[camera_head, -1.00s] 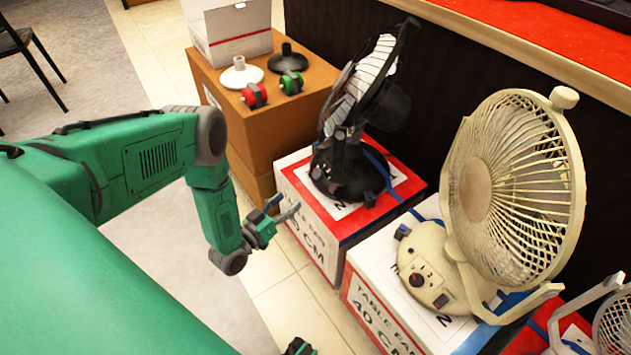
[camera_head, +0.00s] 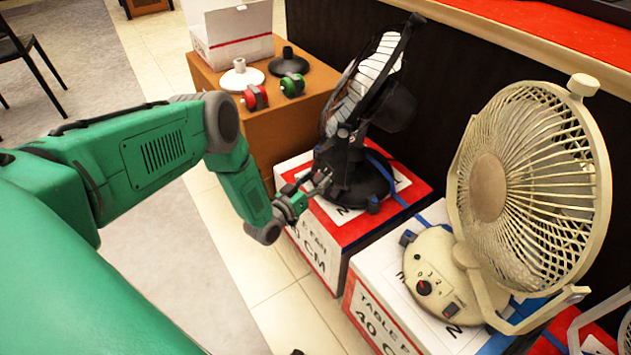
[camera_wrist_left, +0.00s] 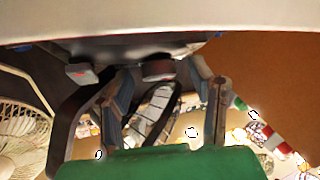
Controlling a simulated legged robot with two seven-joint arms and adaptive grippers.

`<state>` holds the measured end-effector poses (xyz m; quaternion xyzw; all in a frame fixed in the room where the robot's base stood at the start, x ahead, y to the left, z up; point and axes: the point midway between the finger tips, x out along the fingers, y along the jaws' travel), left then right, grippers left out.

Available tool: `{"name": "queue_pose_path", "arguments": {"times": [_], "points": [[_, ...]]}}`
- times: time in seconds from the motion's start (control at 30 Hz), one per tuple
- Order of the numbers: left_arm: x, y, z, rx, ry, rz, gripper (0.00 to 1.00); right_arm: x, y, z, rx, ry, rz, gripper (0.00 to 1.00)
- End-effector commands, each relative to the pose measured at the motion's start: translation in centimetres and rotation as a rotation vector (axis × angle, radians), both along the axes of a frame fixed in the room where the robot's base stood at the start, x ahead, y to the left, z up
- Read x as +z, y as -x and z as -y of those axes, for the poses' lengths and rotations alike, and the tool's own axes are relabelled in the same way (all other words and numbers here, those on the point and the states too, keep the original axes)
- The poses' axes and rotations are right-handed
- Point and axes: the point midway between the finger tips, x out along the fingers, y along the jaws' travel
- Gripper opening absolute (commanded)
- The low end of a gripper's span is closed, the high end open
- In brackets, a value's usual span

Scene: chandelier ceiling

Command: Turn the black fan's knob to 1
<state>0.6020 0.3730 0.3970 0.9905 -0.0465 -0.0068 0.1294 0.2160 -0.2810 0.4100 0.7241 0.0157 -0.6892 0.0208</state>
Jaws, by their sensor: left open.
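The black fan (camera_head: 350,150) stands on a red and white box, its base (camera_head: 365,188) low and dark with a blue strap over it. My left gripper (camera_head: 318,186) is open at the near left side of that base and hides its front controls in the head view. In the left wrist view, the black fan (camera_wrist_left: 85,75) looks upside down, and a dark round knob-like part (camera_wrist_left: 158,70) shows between the two spread fingers of the left gripper (camera_wrist_left: 165,100). I cannot tell whether the fingers touch it, nor read its setting. My right gripper is not in view.
A cream fan (camera_head: 530,190) with its own dark knob (camera_head: 424,288) stands on another box (camera_head: 390,310) to the right. A brown carton (camera_head: 265,125) behind holds red and green parts and a white box (camera_head: 235,32).

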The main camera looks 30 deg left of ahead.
Motion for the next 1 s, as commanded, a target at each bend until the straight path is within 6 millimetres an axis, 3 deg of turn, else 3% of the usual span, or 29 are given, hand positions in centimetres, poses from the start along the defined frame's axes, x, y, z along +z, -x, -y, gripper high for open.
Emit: {"name": "queue_pose_path", "arguments": {"times": [0.03, 0.07, 0.17, 0.2, 0.57, 1.0], "points": [[0.01, 0.00, 0.01, 0.000, 0.000, 0.000, 0.49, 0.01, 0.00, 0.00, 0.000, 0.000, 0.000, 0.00], [0.01, 0.01, 0.01, 0.000, 0.000, 0.000, 0.42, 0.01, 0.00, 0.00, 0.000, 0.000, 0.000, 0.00], [0.00, 0.02, 0.00, 0.000, 0.000, 0.000, 0.07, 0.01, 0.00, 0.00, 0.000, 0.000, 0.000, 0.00], [0.00, 0.02, -0.01, 0.000, 0.000, 0.000, 0.00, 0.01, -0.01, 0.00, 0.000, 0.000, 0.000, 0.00], [-0.04, 0.03, -0.16, -0.027, -0.026, 0.011, 0.00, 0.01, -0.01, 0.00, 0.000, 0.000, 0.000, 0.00], [-0.12, -0.03, -0.43, -0.258, -0.218, 0.089, 0.00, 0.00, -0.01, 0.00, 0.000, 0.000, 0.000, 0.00]]}}
